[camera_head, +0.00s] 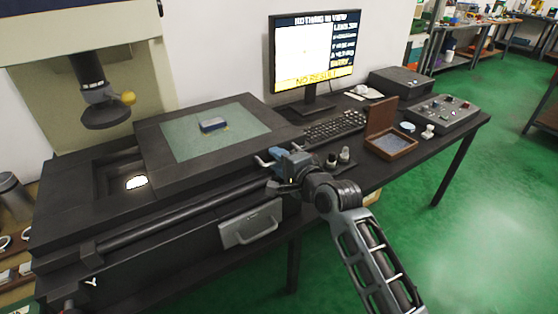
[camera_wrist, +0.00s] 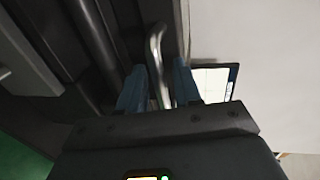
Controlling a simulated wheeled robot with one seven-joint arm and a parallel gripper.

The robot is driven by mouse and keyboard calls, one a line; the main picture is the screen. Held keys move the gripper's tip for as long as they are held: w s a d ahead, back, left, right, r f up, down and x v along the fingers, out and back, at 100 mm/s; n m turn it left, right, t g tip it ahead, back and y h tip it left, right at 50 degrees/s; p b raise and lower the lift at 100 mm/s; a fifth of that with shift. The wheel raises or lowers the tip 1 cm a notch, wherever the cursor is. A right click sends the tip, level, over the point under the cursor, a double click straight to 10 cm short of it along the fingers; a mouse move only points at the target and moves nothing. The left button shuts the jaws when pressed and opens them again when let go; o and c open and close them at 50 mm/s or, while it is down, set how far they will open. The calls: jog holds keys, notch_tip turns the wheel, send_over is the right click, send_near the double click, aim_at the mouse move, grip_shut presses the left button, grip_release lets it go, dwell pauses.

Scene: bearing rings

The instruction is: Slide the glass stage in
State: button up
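The glass stage (camera_head: 185,142) is a greenish pane in a dark frame, lying on the machine bed to the right of the lens column (camera_head: 105,112). A small blue-grey block (camera_head: 213,125) sits on the glass. A pale metal handle (camera_head: 264,162) stands at the stage's near right corner. My gripper (camera_head: 283,160) is at this handle. In the wrist view the handle (camera_wrist: 156,60) runs between my two blue fingers (camera_wrist: 159,82), with a narrow gap beside it. The fingers look open around it; contact is not clear.
A lit spot (camera_head: 137,183) shows in the recess under the lens. The monitor (camera_head: 315,48) reads "NOTHING IN VIEW" and "NO RESULT". A keyboard (camera_head: 335,126), an open brown box (camera_head: 390,143) and a control panel (camera_head: 442,113) stand to the right. A drawer (camera_head: 250,225) is below.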

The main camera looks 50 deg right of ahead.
jog(key=shift+c, duration=0.2)
grip_shut()
dwell(0.3)
